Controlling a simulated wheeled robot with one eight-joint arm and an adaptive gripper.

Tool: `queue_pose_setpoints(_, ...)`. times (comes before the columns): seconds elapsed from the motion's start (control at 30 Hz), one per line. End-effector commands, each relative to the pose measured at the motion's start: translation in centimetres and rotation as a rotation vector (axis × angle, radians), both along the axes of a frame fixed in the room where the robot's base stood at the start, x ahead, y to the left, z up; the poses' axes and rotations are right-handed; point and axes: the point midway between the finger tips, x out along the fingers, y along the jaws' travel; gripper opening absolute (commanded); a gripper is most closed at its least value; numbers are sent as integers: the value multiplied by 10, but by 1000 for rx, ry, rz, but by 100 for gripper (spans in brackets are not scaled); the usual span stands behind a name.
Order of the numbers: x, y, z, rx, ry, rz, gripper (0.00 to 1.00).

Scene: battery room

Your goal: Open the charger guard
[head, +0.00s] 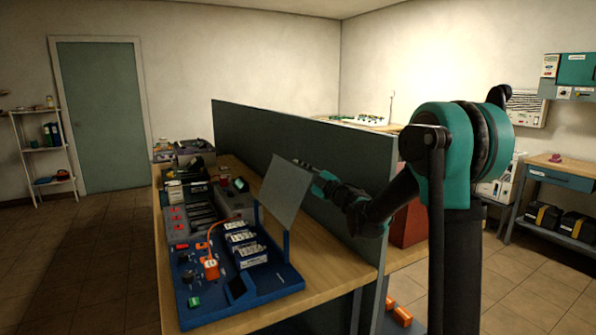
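The charger guard appears to be the flat grey plate (286,192), which stands raised and tilted above the right side of the blue charger base (254,290). A thin blue post stands beside its lower left edge. White battery packs (245,243) and an orange connector (210,268) sit uncovered on the base. My gripper (304,165) is at the plate's upper right edge, with its tip partly hidden by the plate. I cannot tell whether it touches the plate, or whether its fingers are open or shut.
A dark divider panel (345,160) runs along the bench's right side, close to my arm. Grey trays of parts (186,213) fill the bench behind the base. A bare strip of wooden bench top (325,262) lies right of the base.

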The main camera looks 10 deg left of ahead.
Motion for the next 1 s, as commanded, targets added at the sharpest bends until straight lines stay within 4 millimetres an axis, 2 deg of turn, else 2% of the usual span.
queue_pose_setpoints(0.03, 0, 0, 0, 0, 0, 0, 11)
queue_pose_setpoints(0.13, 0, 0, 0, 0, 0, 0, 0)
queue_pose_setpoints(0.53, -1, 1, 1, -5, -3, 1, 0)
queue_pose_setpoints(0.8, -17, 25, 18, -156, -106, 3, 0)
queue_pose_setpoints(1.0, -21, 30, 21, -199, -135, 0, 0)
